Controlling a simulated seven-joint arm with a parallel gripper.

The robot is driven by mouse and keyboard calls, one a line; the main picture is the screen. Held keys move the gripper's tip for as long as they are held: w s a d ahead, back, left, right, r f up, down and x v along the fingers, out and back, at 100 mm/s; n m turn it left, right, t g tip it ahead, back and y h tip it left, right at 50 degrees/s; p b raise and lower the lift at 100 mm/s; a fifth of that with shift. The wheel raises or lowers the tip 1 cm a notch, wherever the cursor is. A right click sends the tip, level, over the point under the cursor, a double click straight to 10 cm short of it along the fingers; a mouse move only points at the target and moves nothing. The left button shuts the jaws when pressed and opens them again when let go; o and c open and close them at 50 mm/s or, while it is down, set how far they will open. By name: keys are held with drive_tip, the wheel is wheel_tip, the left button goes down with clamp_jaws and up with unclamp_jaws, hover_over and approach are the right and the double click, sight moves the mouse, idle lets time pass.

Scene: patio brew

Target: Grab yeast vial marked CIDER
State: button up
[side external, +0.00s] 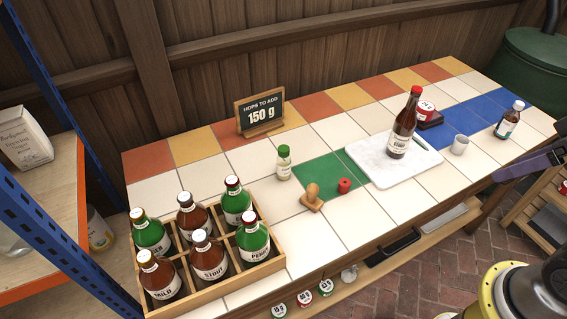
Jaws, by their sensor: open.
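A small clear vial with a green cap and a pale label (284,165) stands upright on the white tiles, left of the green tiles. Its label is too small to read, so I cannot tell whether it says CIDER. A small brown bottle with a white cap and a blue-and-white label (507,122) stands near the right end of the counter; its print is also unreadable. A dark part that looks like my gripper (528,165) enters at the right edge, cut off by the frame. It is near the small brown bottle and far from the green-capped vial. I see nothing held.
A wooden crate (212,293) of capped bottles stands front left. A stamp (312,198) and red spool (344,185) sit by the green tiles. A white board (372,168) bears a brown bottle (403,125).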

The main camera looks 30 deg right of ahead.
drive_tip(key=shift+o, duration=1.2)
